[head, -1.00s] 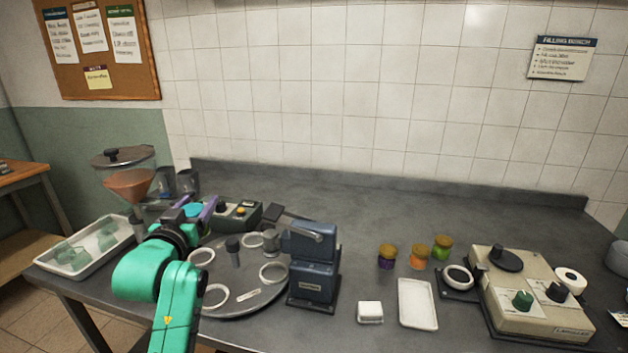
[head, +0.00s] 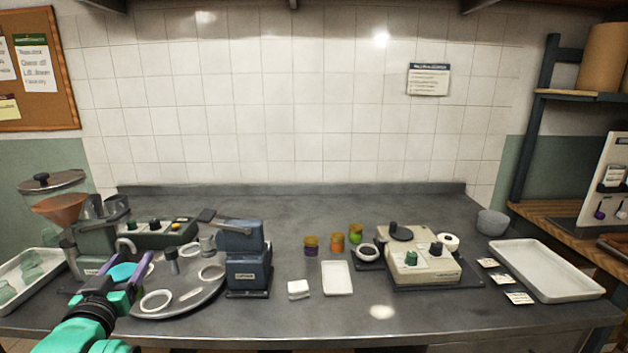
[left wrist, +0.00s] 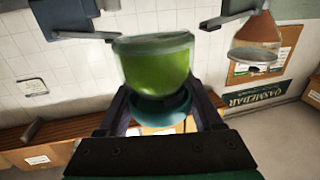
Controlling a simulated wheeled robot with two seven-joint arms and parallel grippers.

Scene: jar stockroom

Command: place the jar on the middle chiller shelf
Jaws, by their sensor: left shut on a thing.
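My left gripper (head: 122,275) is at the lower left of the head view, above the left end of the bench. Its two purple fingers are shut on a jar with a teal lid (head: 121,271). In the left wrist view the jar (left wrist: 157,72) has a green body, and its teal part (left wrist: 160,108) sits between the fingers. The jar is clear of the bench as far as I can see. No chiller or middle chiller shelf shows in these views. My right gripper is out of view.
The grey bench (head: 330,215) carries a round turntable (head: 195,300), a blue press (head: 247,262), several small coloured jars (head: 338,242), a beige machine (head: 415,262) and a white tray (head: 545,270).

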